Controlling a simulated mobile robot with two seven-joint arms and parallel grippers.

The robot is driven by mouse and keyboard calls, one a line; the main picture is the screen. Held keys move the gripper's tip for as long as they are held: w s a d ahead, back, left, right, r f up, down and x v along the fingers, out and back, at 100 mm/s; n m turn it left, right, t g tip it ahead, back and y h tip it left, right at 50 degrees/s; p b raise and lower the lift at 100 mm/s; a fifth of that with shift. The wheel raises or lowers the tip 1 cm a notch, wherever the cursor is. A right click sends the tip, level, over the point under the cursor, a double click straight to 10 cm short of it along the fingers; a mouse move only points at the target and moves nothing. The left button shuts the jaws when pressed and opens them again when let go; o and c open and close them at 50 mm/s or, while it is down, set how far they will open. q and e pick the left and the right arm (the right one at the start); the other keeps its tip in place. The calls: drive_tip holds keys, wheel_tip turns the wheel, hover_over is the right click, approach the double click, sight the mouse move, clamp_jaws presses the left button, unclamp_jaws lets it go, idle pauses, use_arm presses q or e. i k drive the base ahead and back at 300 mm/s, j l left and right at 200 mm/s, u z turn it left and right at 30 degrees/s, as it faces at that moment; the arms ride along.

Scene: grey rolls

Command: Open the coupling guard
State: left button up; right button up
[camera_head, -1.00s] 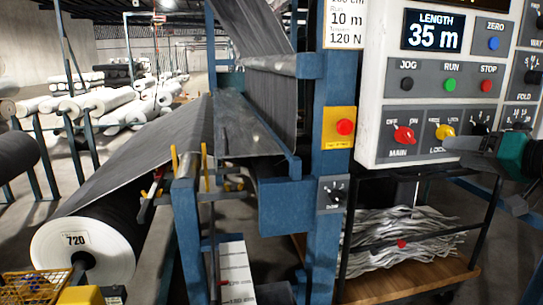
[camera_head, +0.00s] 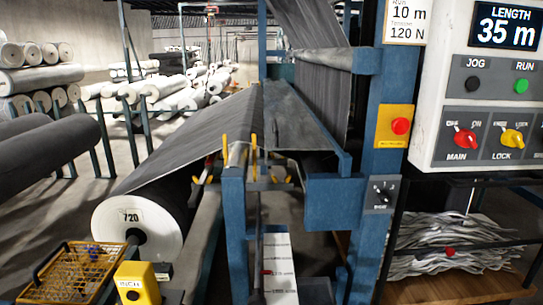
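The coupling guard, a yellow mesh cage (camera_head: 68,278), sits at the lower left, below the white end of the roll marked 720 (camera_head: 133,232). It appears closed, and its lower edge is close to the picture's bottom. Small dark parts behind the mesh are too small to make out. A yellow box with a black button and a label reading INCH (camera_head: 137,284) stands just right of the guard. The panel's red MAIN knob (camera_head: 465,138) and yellow LOCK knob (camera_head: 512,138) are at the right. Neither of my grippers shows now.
A blue machine frame (camera_head: 235,230) with yellow-tipped posts stands right of the roll. A red stop button on a yellow plate (camera_head: 400,126) is on the blue column. A trolley with pale strips (camera_head: 450,248) stands lower right. Grey rolls (camera_head: 48,157) lie on racks at left.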

sight(36, 282)
drive_tip(key=u, duration=1.4)
